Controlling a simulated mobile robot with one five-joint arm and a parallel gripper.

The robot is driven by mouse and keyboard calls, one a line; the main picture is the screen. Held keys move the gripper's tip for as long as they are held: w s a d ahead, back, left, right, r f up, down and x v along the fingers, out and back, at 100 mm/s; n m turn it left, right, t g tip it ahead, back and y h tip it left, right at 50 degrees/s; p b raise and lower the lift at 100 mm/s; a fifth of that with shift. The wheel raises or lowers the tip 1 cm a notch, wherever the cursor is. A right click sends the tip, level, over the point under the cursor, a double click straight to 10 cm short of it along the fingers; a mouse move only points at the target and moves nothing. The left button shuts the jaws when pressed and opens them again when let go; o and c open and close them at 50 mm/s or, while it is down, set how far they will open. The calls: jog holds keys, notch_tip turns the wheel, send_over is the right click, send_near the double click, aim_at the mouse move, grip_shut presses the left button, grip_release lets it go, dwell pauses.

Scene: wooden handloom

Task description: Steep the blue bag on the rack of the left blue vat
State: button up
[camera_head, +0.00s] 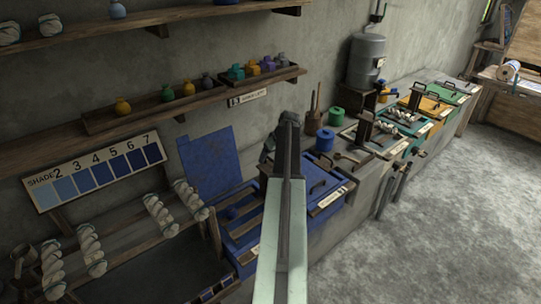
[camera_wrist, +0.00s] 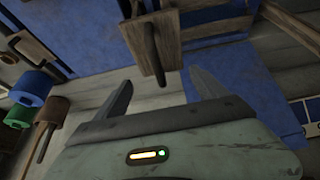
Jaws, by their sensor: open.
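The left blue vat (camera_head: 238,240) stands with its blue lid (camera_head: 209,164) raised against the wall. Wooden slats lie across its top, and a small dark blue shape (camera_head: 232,213) on them may be the blue bag; it is too small to be sure. My arm covers the right part of this vat in the head view. My gripper (camera_wrist: 162,86) is open, its two fingers spread in the wrist view. A wooden block with a peg (camera_wrist: 149,45) shows just beyond and between the fingertips. I cannot tell whether they touch it. Nothing is held.
A second blue vat with a closed lid (camera_head: 323,183) stands to the right. Blue (camera_head: 325,141) and green (camera_head: 336,116) canisters stand behind it. Skeins hang on a wooden rack (camera_head: 130,243) at left, under a shade board (camera_head: 95,170). The floor at right is clear.

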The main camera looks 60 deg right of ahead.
aim_at(271, 159)
notch_tip(271, 159, down, 3)
jog(key=shift+f+b, duration=0.15)
jog(key=shift+b, duration=1)
jog(key=shift+r+p, duration=0.35)
jog(key=shift+f+b, duration=0.3)
jog(key=shift+f, duration=0.05)
grip_shut()
